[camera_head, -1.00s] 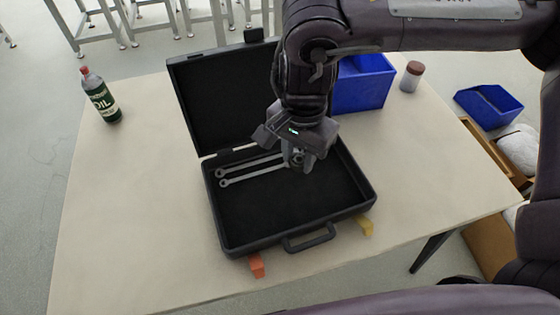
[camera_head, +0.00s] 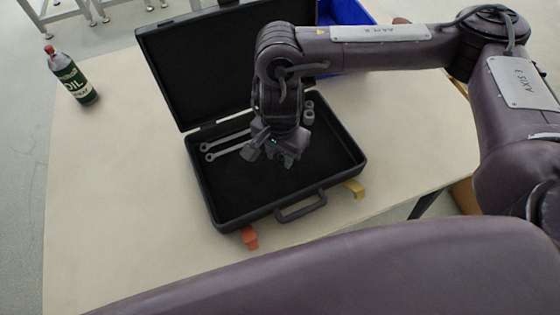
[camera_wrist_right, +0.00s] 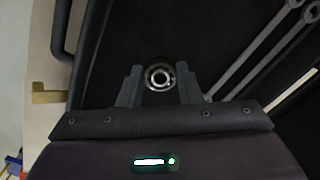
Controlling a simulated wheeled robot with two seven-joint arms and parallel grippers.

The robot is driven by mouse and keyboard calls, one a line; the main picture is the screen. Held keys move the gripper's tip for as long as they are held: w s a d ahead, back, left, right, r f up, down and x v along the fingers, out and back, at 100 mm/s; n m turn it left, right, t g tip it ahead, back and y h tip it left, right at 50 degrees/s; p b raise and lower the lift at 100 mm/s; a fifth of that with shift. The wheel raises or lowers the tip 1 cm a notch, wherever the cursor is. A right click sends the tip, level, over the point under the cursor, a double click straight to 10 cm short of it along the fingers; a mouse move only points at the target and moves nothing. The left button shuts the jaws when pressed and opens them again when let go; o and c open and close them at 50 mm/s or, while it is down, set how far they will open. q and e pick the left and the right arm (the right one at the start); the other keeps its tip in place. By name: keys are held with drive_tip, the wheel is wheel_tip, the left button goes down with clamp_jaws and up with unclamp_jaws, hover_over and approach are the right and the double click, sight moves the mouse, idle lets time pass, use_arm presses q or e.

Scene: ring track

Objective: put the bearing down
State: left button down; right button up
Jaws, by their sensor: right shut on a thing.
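The bearing (camera_wrist_right: 158,70), a small shiny metal ring, sits between the fingertips of my right gripper (camera_wrist_right: 158,86) in the right wrist view. My right gripper (camera_head: 284,160) is shut on it and points down over the middle of the open black case (camera_head: 238,190). In the head view the gripper covers the bearing. The wrist view shows dark case lining behind the bearing; I cannot tell its height above it. My left gripper is not in view.
Two wrenches (camera_head: 228,147) lie in the case's back left, and small grey cylindrical parts (camera_head: 308,113) stand at its back right. The case's front half looks empty. A green oil bottle (camera_head: 72,77), a blue bin (camera_head: 342,14), orange (camera_head: 250,238) and yellow (camera_head: 355,188) blocks are around it.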

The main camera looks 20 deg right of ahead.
sight(280, 158)
wheel_tip(280, 158, down, 4)
drive_tip(key=shift+r+b, duration=0.25)
drive_tip(key=shift+b, duration=0.05)
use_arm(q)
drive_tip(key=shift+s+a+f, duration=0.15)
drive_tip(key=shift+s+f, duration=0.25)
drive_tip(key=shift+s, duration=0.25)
use_arm(e)
drive_tip(key=shift+f, duration=0.2)
drive_tip(key=shift+f, duration=0.15)
drive_tip(key=o, duration=1)
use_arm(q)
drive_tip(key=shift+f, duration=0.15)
use_arm(e)
drive_tip(key=shift+r, duration=0.35)
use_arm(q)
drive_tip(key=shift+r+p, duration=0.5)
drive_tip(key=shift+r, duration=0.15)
use_arm(e)
wheel_tip(280, 158, up, 12)
drive_tip(key=shift+f, duration=0.15)
